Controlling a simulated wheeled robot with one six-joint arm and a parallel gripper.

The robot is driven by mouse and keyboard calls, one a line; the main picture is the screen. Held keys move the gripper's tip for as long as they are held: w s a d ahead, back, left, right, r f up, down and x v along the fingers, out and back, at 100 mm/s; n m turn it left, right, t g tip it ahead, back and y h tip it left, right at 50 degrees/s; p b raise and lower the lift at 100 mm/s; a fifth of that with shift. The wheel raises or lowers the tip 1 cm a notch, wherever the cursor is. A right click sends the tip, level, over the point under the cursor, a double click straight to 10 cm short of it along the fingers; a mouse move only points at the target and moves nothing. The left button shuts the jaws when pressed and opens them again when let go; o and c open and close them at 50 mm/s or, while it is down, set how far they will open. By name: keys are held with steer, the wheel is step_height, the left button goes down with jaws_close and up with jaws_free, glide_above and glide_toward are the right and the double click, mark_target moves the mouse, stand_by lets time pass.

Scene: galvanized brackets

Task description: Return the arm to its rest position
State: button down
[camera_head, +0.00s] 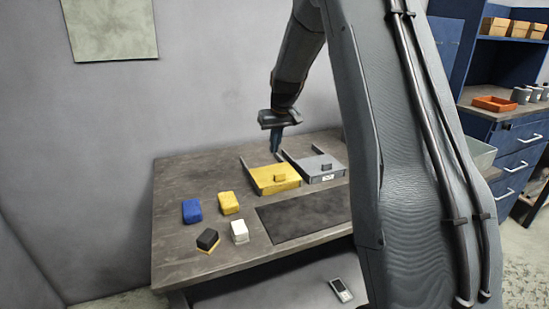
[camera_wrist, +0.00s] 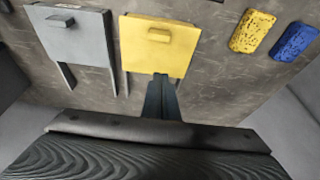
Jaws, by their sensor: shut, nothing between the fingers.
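My gripper (camera_head: 276,143) is shut and empty. In the head view it points down behind the yellow bracket (camera_head: 275,178), close to its back arms; I cannot tell whether it touches. A grey bracket (camera_head: 320,167) with a small label stands to the right of the yellow one. In the wrist view my gripper (camera_wrist: 161,82) shows its fingers together at the edge of the yellow bracket (camera_wrist: 160,50), with the grey bracket (camera_wrist: 75,45) to its left. My arm crosses the right half of the head view and hides part of the table.
The table (camera_head: 180,254) also holds a blue block (camera_head: 192,211), a yellow block (camera_head: 229,203), a white block (camera_head: 239,232), a black and yellow block (camera_head: 208,240) and a dark mat (camera_head: 300,217). A phone-like device (camera_head: 341,290) lies below. Blue shelving (camera_head: 480,60) stands right.

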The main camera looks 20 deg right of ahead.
steer(key=shift+s+r, duration=0.3)
steer(key=shift+r, duration=0.35)
steer(key=s+a+f+g, duration=0.1)
steer(key=s+a, duration=0.3)
steer(key=s, duration=0.8)
steer(key=s+a+f+g, duration=0.1)
steer(key=s+a+f, duration=0.2)
steer(key=s, duration=0.8)
steer(key=s+a+f, duration=0.2)
steer(key=s+a, duration=0.4)
steer(key=s, duration=0.6)
steer(key=shift+s+a+f+g, duration=0.2)
steer(key=shift+s+f+g, duration=0.05)
steer(key=shift+s+g, duration=0.15)
